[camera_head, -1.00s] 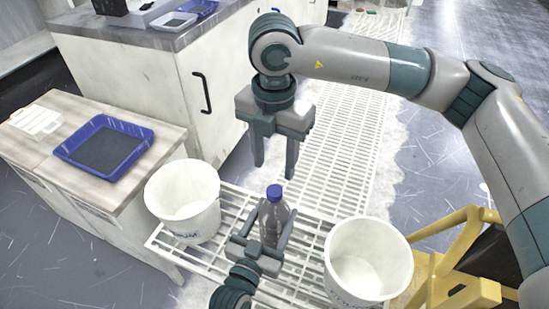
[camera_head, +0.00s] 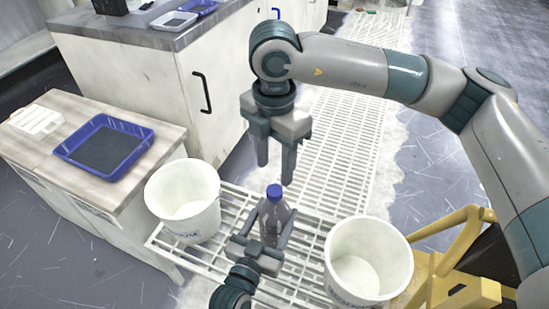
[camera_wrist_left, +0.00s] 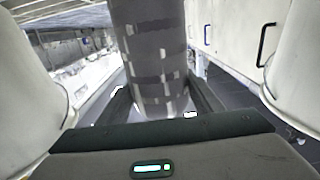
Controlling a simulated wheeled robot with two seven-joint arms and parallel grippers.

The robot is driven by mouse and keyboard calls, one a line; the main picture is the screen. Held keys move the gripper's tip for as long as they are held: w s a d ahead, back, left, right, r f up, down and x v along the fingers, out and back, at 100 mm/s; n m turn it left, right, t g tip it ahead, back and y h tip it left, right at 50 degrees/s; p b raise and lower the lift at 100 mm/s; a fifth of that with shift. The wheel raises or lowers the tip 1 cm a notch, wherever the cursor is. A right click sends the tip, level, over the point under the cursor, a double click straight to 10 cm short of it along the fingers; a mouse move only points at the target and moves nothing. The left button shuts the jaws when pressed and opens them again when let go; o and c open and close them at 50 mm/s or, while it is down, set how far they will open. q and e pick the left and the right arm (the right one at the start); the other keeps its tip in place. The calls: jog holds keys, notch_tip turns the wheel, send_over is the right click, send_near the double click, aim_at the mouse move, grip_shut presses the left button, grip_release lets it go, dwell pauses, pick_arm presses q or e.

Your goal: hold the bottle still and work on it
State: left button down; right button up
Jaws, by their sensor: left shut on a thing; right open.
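A clear grey bottle with a blue cap (camera_head: 272,212) stands upright on the white slatted rack (camera_head: 230,262) between two white buckets. My left gripper (camera_head: 265,236) is shut on the bottle's body from the near side. In the left wrist view the dark bottle (camera_wrist_left: 155,55) fills the middle between the fingers, its cap out of view. My right gripper (camera_head: 276,168) hangs pointing down above and just behind the cap, its two fingers apart, with nothing between them. It does not touch the bottle.
White buckets stand close on the left (camera_head: 183,200) and right (camera_head: 368,262) of the bottle. A blue tray (camera_head: 104,146) lies on the bench at left. A yellow frame (camera_head: 455,270) stands at lower right. A cabinet (camera_head: 215,85) is behind.

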aim_at(275, 190)
jog(key=shift+f, duration=3.5)
grip_shut()
